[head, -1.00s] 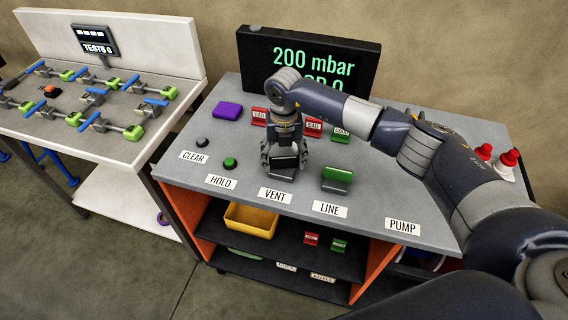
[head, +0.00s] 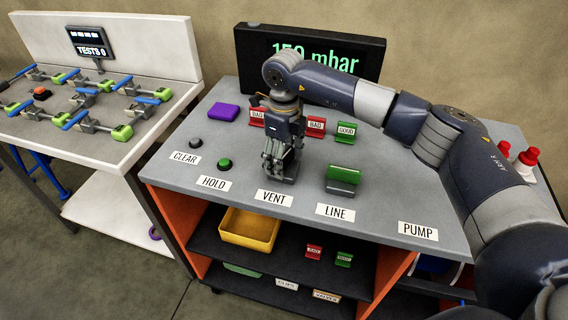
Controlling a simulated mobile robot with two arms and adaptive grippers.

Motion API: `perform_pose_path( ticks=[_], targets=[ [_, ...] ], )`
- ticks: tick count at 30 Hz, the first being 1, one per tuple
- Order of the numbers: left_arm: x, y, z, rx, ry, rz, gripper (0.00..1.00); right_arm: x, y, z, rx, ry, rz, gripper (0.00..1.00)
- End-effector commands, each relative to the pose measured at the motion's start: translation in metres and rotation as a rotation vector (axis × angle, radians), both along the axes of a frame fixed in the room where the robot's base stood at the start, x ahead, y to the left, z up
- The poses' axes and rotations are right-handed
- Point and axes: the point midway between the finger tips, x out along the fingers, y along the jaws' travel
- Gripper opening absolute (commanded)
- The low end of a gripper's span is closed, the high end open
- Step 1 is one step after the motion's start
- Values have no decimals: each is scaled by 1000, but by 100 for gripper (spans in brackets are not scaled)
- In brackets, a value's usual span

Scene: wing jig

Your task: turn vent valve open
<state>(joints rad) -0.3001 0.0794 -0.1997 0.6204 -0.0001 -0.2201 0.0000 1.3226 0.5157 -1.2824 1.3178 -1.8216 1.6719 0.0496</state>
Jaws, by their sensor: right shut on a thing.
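The vent valve stands behind the VENT label (head: 274,197) on the grey bench top, mostly hidden by my right gripper. My right gripper (head: 281,168) points down over it and is shut on its handle; the handle's exact angle is hard to see. The display (head: 310,52) at the back reads about 150 mbar, its lower part covered by my right arm. The line valve (head: 343,180), with a green handle, stands to the right behind the LINE label (head: 335,211). My left gripper is not in view.
A green button (head: 224,164) and a dark button (head: 195,143) are on the left of the bench. Red and green tags (head: 346,132) stand behind the gripper. A yellow bin (head: 249,229) sits on the shelf below. Red-topped items (head: 528,155) stand far right.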

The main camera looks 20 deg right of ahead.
Motion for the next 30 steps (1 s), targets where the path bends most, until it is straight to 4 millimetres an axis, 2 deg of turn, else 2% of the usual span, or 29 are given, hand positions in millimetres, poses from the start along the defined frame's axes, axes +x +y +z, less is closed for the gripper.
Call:
perform_pose_path(
  ticks=[3, 12, 30],
  targets=[
    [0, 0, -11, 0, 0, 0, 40, 0, 0, -4, -1, 0, 85, 43],
    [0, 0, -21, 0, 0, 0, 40, 0, 0, -2, -1, -1, 234, 43],
    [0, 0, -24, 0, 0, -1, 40, 0, 0, -1, -1, 1, 287, 43]
  ],
)
